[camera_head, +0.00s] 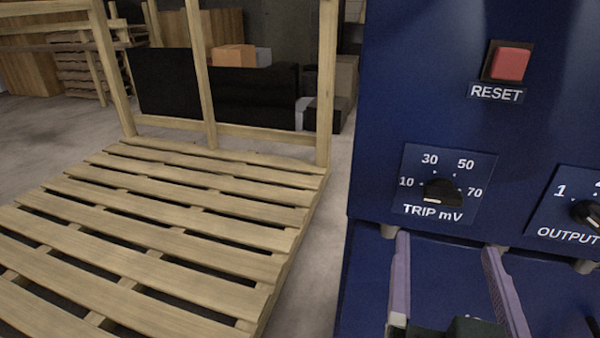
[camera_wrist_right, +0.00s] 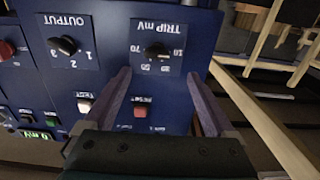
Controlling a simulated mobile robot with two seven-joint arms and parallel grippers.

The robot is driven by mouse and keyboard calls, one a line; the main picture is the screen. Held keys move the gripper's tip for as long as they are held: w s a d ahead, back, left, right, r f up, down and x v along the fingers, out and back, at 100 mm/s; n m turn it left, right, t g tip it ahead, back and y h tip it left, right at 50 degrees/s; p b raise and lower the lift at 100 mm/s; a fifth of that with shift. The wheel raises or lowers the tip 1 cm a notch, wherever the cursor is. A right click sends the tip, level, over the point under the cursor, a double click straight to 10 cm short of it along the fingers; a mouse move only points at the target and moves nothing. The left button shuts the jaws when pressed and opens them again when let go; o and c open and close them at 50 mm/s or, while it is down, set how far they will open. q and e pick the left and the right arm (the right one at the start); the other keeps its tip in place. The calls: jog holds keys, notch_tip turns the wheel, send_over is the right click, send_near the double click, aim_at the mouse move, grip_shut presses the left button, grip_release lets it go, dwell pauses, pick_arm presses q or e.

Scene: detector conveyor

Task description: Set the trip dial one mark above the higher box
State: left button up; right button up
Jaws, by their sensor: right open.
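The trip dial (camera_head: 442,192) is a black knob on a blue panel, above the label TRIP mV, with marks 10, 30, 50 and 70. A pale line on the knob lies at its lower left; its exact setting is hard to read. The dial also shows upside down in the right wrist view (camera_wrist_right: 157,50). My right gripper (camera_head: 446,243) is open and empty, its two purple fingers just below the dial and apart from it. The fingers also show in the right wrist view (camera_wrist_right: 158,72). My left gripper is out of view. I cannot tell which box the task means.
A red RESET button (camera_head: 510,63) is above the dial. An OUTPUT knob (camera_head: 586,213) is to its right. A small lit green mV display (camera_wrist_right: 38,134) shows in the right wrist view, too small to read surely. A wooden pallet (camera_head: 150,255) lies left; an orange box (camera_head: 234,56) is behind.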

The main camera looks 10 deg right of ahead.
aim_at(444, 199)
jog(key=x, duration=0.9)
jog(key=shift+d+r, duration=0.15)
jog(key=shift+d, duration=0.2)
jog(key=shift+c, duration=0.2)
jog(key=c, duration=1.3)
